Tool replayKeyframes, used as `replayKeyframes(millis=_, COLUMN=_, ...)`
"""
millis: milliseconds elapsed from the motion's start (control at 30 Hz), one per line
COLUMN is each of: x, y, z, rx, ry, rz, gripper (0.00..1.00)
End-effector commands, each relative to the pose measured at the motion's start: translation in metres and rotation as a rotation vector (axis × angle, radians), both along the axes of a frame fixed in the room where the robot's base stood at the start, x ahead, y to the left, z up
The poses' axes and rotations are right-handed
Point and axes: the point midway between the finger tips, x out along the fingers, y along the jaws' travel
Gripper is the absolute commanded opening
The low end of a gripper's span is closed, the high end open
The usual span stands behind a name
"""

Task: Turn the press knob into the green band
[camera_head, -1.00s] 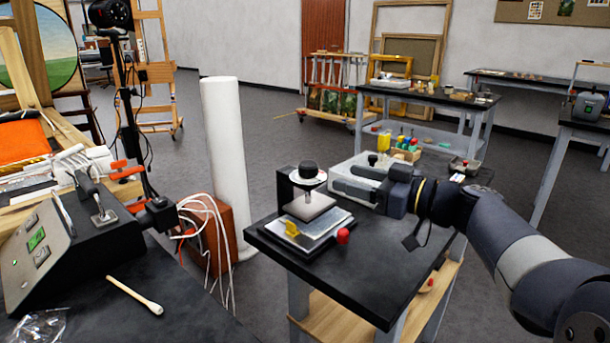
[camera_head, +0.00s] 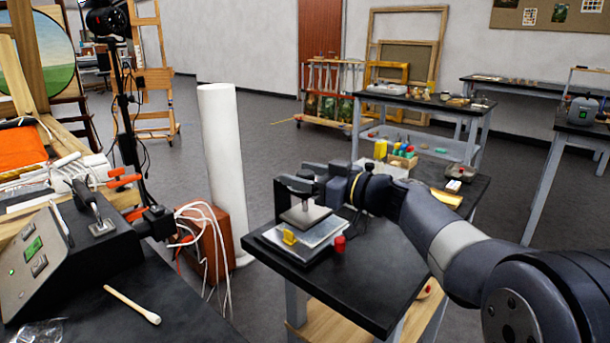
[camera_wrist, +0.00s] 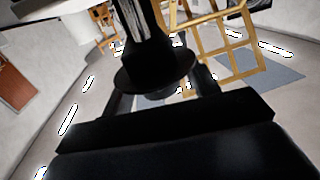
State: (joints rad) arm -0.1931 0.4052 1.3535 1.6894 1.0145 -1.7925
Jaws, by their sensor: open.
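The small press stands on the dark bench, with its grey platen (camera_head: 304,215) above a pale plate (camera_head: 322,232). A yellow piece (camera_head: 289,237) sits at the plate's front left. My gripper (camera_head: 291,184) is level at the top of the press, its jaws open. It covers the press knob and its dial in the head view, so neither the pointer nor the green band shows. In the wrist view a dark round flanged shape (camera_wrist: 155,72) stands between the fingers; it may be the knob, but I cannot tell, nor whether the fingers touch it.
A red-capped item (camera_head: 339,244) is beside the press on the dark bench (camera_head: 372,283). A white column (camera_head: 221,150) and an orange-brown box with cables (camera_head: 213,236) stand to the left. Bottles and blocks (camera_head: 400,150) are behind my arm. The bench's front right is clear.

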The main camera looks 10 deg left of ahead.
Motion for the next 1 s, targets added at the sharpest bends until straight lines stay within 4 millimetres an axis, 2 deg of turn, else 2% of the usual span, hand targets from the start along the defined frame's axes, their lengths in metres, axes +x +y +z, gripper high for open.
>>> replayKeyframes(millis=67, x=-0.0001, y=-0.0002, z=0.0, rx=0.0, ry=0.0, rz=0.0, gripper=0.55)
replayKeyframes(millis=567, x=-0.0002, y=-0.0005, z=0.0, rx=0.0, ry=0.0, rz=0.0, gripper=0.14)
replayKeyframes(millis=1000, x=-0.0006, y=0.0007, z=-0.0056, rx=-0.004, ry=-0.003, rz=-0.069, gripper=0.13)
